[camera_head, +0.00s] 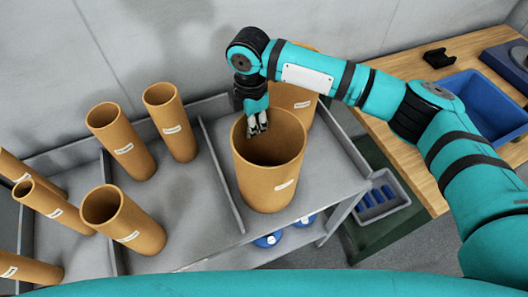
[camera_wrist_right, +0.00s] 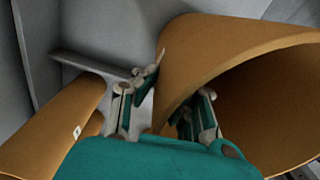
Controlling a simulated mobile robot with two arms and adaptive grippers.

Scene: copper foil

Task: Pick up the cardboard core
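A wide brown cardboard core (camera_head: 270,180) with a small white label stands upright on the grey cart shelf (camera_head: 185,222). My right gripper (camera_head: 257,125) is at its far rim, pointing down. In the right wrist view the gripper (camera_wrist_right: 168,110) is open, one finger outside the core wall (camera_wrist_right: 205,55) and the other inside the core. A gap shows between the outer finger and the wall; its tip is close to the wall, and I cannot tell whether it touches. The inner fingertip is partly hidden. My left gripper is not in view.
Another wide core (camera_head: 298,101) stands behind. Several narrower cores, such as one (camera_head: 170,122) and another (camera_head: 122,220), stand or lean left of a low divider (camera_head: 221,175). At right are a wooden table (camera_head: 435,70), a blue bin (camera_head: 485,105) and a grey crate (camera_head: 385,208).

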